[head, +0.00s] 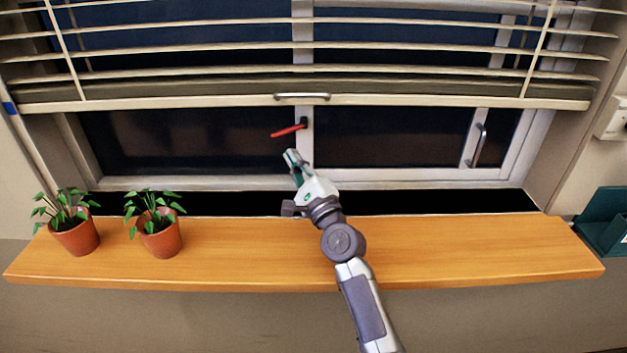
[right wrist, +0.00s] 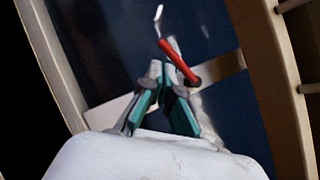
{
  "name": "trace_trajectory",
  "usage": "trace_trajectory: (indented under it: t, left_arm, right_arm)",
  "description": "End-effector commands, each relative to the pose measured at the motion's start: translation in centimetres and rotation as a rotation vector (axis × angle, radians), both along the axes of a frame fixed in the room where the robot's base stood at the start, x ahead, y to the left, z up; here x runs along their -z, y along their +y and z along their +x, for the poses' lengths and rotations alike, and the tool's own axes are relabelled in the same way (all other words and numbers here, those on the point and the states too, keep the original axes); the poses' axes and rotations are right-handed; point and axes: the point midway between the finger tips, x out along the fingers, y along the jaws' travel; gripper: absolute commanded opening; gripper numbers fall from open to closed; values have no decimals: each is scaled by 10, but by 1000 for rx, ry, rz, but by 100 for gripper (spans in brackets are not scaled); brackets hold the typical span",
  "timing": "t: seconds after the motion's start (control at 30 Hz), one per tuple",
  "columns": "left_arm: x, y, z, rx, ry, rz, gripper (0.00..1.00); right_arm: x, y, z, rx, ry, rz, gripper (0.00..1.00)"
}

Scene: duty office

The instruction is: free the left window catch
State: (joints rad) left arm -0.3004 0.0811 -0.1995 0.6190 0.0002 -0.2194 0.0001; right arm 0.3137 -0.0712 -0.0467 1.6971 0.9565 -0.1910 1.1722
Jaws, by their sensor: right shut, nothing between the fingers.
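A red window catch (head: 289,130) sits on the middle upright of the window frame, its handle pointing left and slightly down. It also shows in the right wrist view (right wrist: 178,62), just beyond the fingertips. My right gripper (head: 291,156) is shut and empty, a little below the catch, with a gap between them in the head view. Its fingers (right wrist: 163,75) meet near the catch in the right wrist view; whether they touch it cannot be told there. My left gripper is not in view.
A wooden sill (head: 470,250) runs below the window. Two potted plants (head: 75,230) (head: 160,232) stand on its left part. A blind (head: 180,103) hangs just above the catch. A vertical handle (head: 479,146) is on the right pane. The sill's right part is clear.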

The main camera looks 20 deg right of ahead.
Motion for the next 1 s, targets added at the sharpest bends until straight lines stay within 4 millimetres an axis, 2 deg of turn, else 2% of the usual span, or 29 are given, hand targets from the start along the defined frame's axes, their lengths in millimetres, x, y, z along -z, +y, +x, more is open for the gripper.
trace_trajectory:
  t: [0.03, 0.2, 0.4, 0.57, 1.0]
  left_arm:
    - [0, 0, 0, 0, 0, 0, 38]
    - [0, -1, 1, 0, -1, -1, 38]
    - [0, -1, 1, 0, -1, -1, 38]
    - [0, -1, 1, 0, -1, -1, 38]
    - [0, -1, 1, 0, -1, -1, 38]
  right_arm:
    - [6, -3, -12, 1, 3, -1, 0]
    - [17, -10, -45, 0, 3, -3, 0]
    - [25, -15, -69, 0, 0, -2, 0]
    - [27, -16, -75, 0, 0, 0, 0]
    - [27, -16, -75, 0, 0, 0, 0]
